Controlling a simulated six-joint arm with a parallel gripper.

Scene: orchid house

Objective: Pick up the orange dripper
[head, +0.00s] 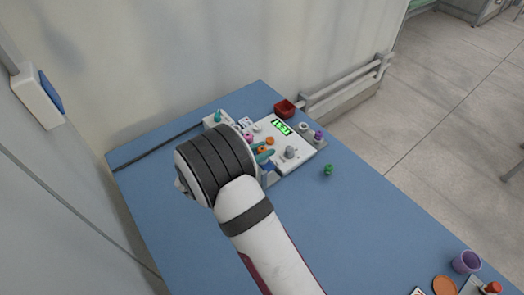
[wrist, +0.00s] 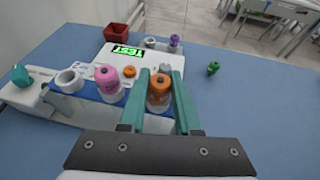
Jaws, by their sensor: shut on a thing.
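The orange dripper (wrist: 159,88) has a dark tip on top and a pale lower part. It stands upright between the two green fingers of my gripper (wrist: 161,82), which are shut on it. In the head view the orange dripper (head: 262,149) is small and partly covered by my gripper (head: 265,156). A pink dripper (wrist: 106,78) stands just left of it in the wrist view, in a blue-fronted rack (wrist: 85,92). I cannot tell whether the orange dripper's base is clear of the rack.
Behind is a white device with a green display (head: 282,128) and grey knob (head: 291,152). A red box (head: 285,108), purple-topped bottle (head: 318,136) and green dripper (head: 328,169) stand nearby. A purple cup (head: 466,262) is front right. The blue table's middle is clear.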

